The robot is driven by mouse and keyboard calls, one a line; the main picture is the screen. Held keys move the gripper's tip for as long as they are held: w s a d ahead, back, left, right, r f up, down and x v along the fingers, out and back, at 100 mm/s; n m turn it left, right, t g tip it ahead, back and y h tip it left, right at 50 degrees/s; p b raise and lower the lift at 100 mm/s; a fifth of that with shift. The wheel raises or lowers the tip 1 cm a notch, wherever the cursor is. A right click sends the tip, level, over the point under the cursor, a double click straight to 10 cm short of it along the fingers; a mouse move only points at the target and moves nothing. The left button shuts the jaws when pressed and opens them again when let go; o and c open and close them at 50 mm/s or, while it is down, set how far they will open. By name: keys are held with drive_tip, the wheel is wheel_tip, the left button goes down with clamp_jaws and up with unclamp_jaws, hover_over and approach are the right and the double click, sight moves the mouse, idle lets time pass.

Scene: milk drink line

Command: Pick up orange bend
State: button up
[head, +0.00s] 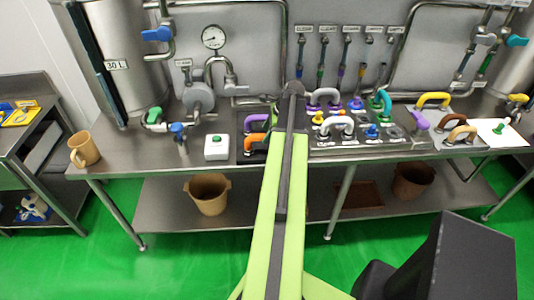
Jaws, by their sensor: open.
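The orange bend (257,141) is a short curved tube on the dark mat on the bench, left of centre in the head view. It lies just below a purple bend (256,126), and its right end is partly covered by my arm. The dark end of my arm, with my gripper (293,90), reaches over the bench to the right of and beyond the orange bend. My gripper is open and apart from the bend. Its fingers are too small and dark to make out in detail.
A white box with a green button (216,147) stands left of the bend. Grey, teal, yellow and brown bends lie to the right of my arm. A wall panel with pipes and a gauge (213,37) stands behind. A tan mug (84,149) is at the bench's left end.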

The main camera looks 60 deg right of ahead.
drive_tip(key=shift+w+f, duration=0.1)
drive_tip(key=shift+f, duration=0.15)
drive_tip(key=f+b, duration=0.4)
drive_tip(key=f, duration=0.1)
drive_tip(key=shift+w+a+b, duration=0.1)
drive_tip(key=shift+w+b, duration=0.3)
drive_tip(key=shift+w+f, duration=0.15)
drive_tip(key=shift+r, duration=0.2)
clamp_jaws()
idle(0.5)
